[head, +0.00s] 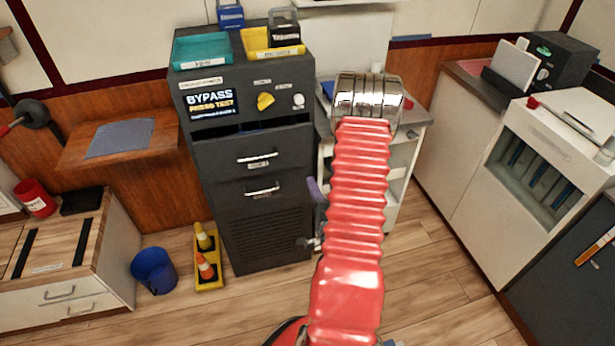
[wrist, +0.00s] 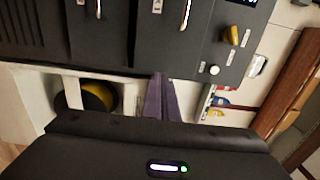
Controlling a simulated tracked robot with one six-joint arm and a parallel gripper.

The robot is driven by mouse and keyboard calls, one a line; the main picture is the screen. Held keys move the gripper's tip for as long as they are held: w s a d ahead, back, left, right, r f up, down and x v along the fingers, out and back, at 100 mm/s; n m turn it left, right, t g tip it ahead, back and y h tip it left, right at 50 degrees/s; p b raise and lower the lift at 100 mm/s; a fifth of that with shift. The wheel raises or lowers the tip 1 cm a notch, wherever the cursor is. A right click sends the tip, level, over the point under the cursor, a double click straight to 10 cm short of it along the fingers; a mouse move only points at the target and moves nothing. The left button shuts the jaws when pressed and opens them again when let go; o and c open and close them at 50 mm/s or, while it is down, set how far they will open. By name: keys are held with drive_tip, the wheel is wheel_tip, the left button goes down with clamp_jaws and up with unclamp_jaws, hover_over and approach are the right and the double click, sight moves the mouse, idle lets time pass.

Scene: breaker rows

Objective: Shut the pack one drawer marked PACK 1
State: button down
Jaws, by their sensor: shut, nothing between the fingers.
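A dark cabinet (head: 268,225) has two drawers with bright bar handles. The upper drawer (head: 220,155) has a dark open gap above its front, so it appears pulled out. The lower drawer (head: 225,195) looks flush. The small labels under the handles are too small to read, so I cannot tell which says PACK 1. In the wrist view the upper handle (wrist: 187,12) and lower handle (wrist: 98,8) show at the top. My gripper (head: 316,190) has purple fingers, shut and empty, beside the cabinet's right edge. The fingers (wrist: 162,92) show in the wrist view; contact with the cabinet is unclear.
A screen (head: 213,103), yellow knob (head: 265,101) and white button (head: 298,101) sit above the drawers. Teal (head: 202,51) and yellow (head: 272,43) trays are on top. A yellow cone rack (head: 208,262) and blue bucket (head: 154,270) stand on the floor at left.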

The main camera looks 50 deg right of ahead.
sight(298, 152)
drive_tip(key=x, duration=1.3)
drive_tip(key=shift+w+d, duration=0.1)
drive_tip(key=shift+d, duration=0.05)
